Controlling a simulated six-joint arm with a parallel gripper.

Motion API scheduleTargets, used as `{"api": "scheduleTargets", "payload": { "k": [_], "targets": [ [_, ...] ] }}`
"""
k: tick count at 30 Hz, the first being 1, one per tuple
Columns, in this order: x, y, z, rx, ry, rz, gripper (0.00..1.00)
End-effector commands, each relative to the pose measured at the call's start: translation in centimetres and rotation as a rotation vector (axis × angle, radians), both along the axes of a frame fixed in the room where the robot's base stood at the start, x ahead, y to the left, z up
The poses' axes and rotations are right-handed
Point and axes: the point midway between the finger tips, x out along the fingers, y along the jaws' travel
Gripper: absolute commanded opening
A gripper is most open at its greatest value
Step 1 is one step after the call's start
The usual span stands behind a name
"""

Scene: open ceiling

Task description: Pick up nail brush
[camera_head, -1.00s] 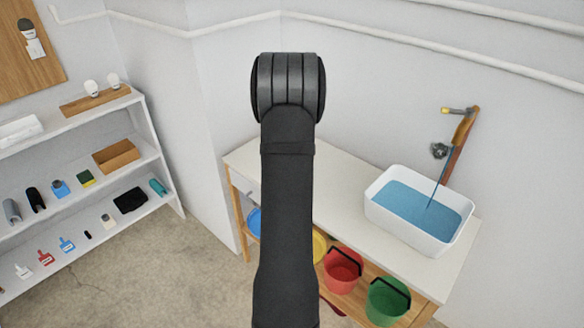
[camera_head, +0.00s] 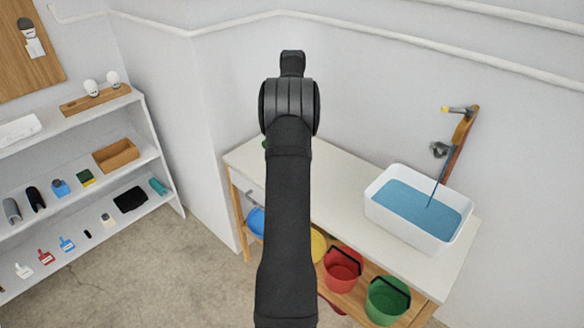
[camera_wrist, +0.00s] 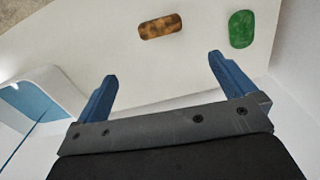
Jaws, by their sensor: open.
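A brown, mottled oblong object (camera_wrist: 160,26) lies on the white counter (camera_wrist: 120,55) in the wrist view. A green, rounded object (camera_wrist: 241,29) lies to its right. Either could be the nail brush; I cannot tell which. My gripper (camera_wrist: 162,68) has its two blue fingers spread apart with nothing between them. Both objects are beyond the fingertips: the brown one between their lines, the green one beyond the right finger. In the head view my arm hides the gripper and most of the counter's middle; a bit of green (camera_head: 265,143) shows beside the arm.
A white basin of blue water (camera_head: 418,209) stands on the counter's right, under a tap (camera_head: 463,128). Red (camera_head: 342,270) and green (camera_head: 387,300) buckets are on the shelf below. A shelf unit (camera_head: 150,150) with small items is at left. Walls rise behind the counter.

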Motion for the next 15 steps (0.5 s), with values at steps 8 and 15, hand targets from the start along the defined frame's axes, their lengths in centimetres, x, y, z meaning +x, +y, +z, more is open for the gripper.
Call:
{"api": "scheduleTargets", "payload": {
  "k": [8, 15],
  "targets": [
    [-0.2, 0.0, -5.1, 0.001, 0.008, -0.001, 1.0],
    [-0.1, 0.0, -10.0, 0.0, 0.006, 0.0, 1.0]
  ]
}}
